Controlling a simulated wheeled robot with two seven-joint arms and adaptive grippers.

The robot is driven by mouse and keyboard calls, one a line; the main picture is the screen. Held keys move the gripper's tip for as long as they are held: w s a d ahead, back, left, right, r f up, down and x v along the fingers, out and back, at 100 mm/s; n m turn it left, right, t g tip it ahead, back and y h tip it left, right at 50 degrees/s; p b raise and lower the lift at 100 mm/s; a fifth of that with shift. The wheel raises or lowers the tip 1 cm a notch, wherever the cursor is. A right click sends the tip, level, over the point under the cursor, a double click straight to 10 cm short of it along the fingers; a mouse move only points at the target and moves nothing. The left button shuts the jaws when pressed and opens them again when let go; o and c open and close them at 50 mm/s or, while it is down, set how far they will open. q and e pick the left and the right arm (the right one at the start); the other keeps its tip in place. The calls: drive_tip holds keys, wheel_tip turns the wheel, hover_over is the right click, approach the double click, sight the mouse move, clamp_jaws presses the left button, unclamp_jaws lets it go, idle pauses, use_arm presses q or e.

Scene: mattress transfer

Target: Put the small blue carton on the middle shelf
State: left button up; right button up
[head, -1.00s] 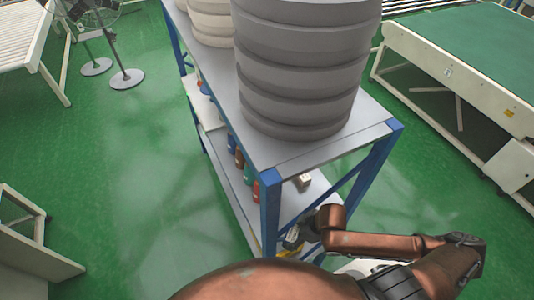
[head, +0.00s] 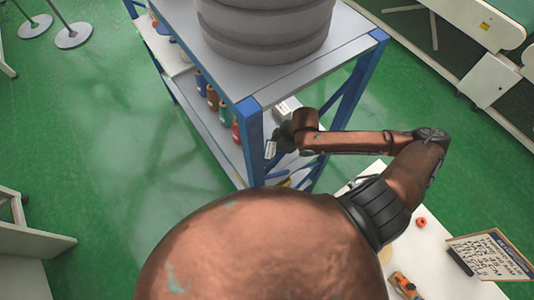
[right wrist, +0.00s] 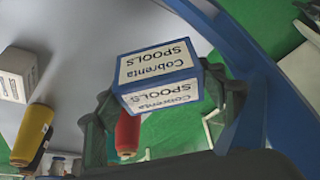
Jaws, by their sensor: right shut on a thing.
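The small blue carton (right wrist: 158,78), with white labels reading "Cobrenta SPOOLS", is between the fingers of my right gripper (right wrist: 162,92) in the right wrist view. The gripper is shut on it. In the head view my right gripper (head: 280,142) is at the near end of the blue-framed rack, below the top board, and the carton (head: 270,149) shows as a small pale patch beside a blue post. The shelf under the top (head: 205,132) is grey and carries a row of bottles. Whether the carton touches the shelf cannot be told. My left gripper is not in view.
A white box (right wrist: 17,73) and a yellow spool-like item (right wrist: 32,135) lie left of the carton; a red item (right wrist: 127,132) shows partly behind it. Blue posts (head: 250,140) frame the rack end. Grey stacked rings (head: 265,30) stand on top. A white table (head: 440,245) is at lower right.

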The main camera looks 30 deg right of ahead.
sight(268, 149)
drive_tip(key=w+f, duration=0.3)
drive_tip(key=f, duration=0.1)
drive_tip(key=shift+w+d, duration=0.25)
drive_tip(key=shift+w, duration=0.1)
drive_tip(key=shift+w+d+f, duration=0.1)
drive_tip(key=shift+w+f, duration=0.2)
drive_tip(key=shift+f, duration=0.2)
drive_tip(key=shift+w+f+p, duration=0.2)
drive_tip(key=shift+f+p, duration=0.25)
drive_tip(key=shift+f, duration=1.35)
drive_tip(key=shift+f, duration=0.15)
drive_tip(key=o, duration=1.3)
drive_tip(key=shift+c, duration=0.2)
drive_tip(key=v, duration=1.2)
drive_tip(key=shift+s, duration=0.1)
